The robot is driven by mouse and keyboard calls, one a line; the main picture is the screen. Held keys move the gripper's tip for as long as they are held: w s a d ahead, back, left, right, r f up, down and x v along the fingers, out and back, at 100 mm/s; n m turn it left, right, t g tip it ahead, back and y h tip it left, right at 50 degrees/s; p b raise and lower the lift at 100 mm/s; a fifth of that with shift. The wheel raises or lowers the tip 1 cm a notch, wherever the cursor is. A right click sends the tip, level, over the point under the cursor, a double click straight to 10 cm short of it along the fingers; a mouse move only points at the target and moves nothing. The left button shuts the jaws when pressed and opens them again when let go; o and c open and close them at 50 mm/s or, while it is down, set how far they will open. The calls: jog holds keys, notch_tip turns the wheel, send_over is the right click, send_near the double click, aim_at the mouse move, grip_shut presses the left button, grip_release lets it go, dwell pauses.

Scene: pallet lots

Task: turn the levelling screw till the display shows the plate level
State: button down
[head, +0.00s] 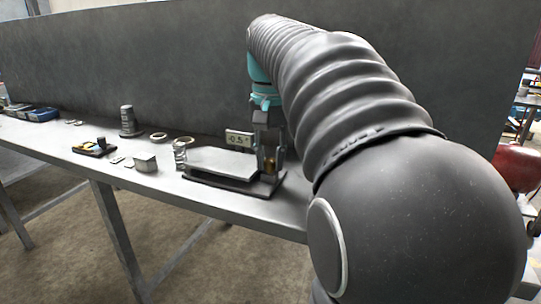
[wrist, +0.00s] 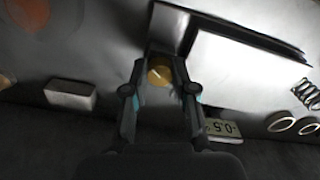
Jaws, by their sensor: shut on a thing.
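The levelling screw is a brass knob (wrist: 160,72) with a pale line on its top. It also shows low between the fingers in the head view (head: 269,165). My gripper (wrist: 160,66) is shut on this knob from above, a finger on either side; it also shows in the head view (head: 269,158). The pale flat plate (head: 222,161) sits on a dark base (head: 228,184), left of the gripper; the plate also shows in the wrist view (wrist: 245,80). The small display (head: 238,140) behind it reads -0.5; it shows upside down in the wrist view (wrist: 221,128).
A pale block (wrist: 70,94) lies beside the gripper in the wrist view. A dark panel (head: 150,60) runs behind.

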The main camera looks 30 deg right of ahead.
aim_at(270, 160)
jog(key=m+p, duration=0.2)
jog(key=m, duration=0.7)
jog(key=shift+m, duration=0.3)
dwell(0.4)
jog(key=c, duration=0.9)
grip_release()
jog(key=shift+c, duration=0.2)
notch_tip(270, 160, up, 12)
